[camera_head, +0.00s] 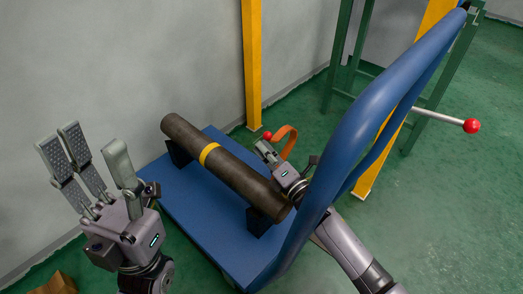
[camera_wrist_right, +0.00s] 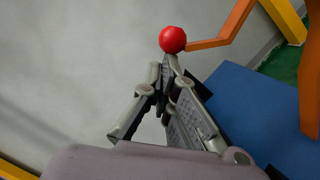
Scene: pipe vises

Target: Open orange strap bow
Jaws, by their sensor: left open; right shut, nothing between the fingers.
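The orange strap bow (camera_head: 287,141) is a curved band behind the far side of the pipe, with a red ball knob (camera_head: 267,135) at its end. In the right wrist view the bow is an angled orange bar (camera_wrist_right: 220,36) leading to the red ball (camera_wrist_right: 172,39). My right gripper (camera_head: 264,147) is shut and empty, its tips right by the ball; it also shows in the wrist view (camera_wrist_right: 167,72). I cannot tell whether the tips touch the ball. My left gripper (camera_head: 92,140) is open and empty, fingers upward, at the left, well away from the bow.
A dark pipe (camera_head: 235,174) with a yellow band lies on black supports on a blue cart (camera_head: 190,204). The cart's blue handle (camera_head: 352,135) rises in front of my right arm. A white lever with a red ball (camera_head: 472,126) and green frame stand right. A wall is behind.

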